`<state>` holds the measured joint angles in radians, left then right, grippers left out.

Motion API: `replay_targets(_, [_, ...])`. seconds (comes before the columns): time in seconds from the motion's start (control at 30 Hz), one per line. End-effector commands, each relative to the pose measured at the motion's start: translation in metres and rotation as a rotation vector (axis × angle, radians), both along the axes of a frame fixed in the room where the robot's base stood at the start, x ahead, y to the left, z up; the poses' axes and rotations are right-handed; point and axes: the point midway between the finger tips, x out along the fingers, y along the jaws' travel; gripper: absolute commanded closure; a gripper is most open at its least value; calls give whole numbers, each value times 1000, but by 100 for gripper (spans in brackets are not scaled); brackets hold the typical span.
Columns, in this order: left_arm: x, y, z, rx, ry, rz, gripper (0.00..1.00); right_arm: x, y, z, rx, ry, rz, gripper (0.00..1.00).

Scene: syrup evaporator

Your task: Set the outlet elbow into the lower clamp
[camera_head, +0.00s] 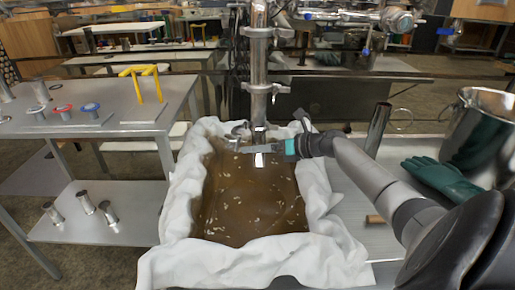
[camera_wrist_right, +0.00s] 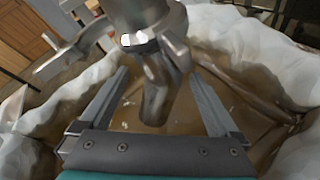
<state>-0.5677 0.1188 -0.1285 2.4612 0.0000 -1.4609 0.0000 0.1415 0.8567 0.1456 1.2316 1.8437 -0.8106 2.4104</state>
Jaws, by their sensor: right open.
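A vertical metal pipe (camera_head: 258,65) stands at the far end of a cloth-lined pan, with clamps on it. The lower clamp (camera_head: 240,131) is at the pipe's bottom end; in the right wrist view a clamp (camera_wrist_right: 65,58) has an arm sticking out to the left. The shiny outlet elbow (camera_head: 259,158) hangs below the pipe over the brown liquid; it also shows in the right wrist view (camera_wrist_right: 156,98). My right gripper (camera_head: 242,150) is open, its fingers on either side of the elbow with gaps visible. How the elbow sits in the clamp is partly hidden. My left gripper is not in view.
The pan's white cloth (camera_head: 180,200) bunches around the liquid. A steel pot (camera_head: 480,135), a green glove (camera_head: 440,178) and a metal cylinder (camera_head: 378,128) are on the right bench. The left table (camera_head: 110,130) holds a yellow stand (camera_head: 145,82) and small fittings.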

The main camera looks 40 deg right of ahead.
Motion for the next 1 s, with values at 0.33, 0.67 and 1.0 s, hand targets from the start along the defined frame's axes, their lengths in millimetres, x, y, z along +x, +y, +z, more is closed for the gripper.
replay_targets(0.33, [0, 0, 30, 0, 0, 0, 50, -43, -17, 21, 0, 2, 0, 3])
replay_targets(0.67, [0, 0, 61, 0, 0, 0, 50, -96, -39, 43, 0, 1, -2, 3])
replay_targets(1.0, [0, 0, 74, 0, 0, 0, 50, -126, -51, 54, 0, -2, 0, 3])
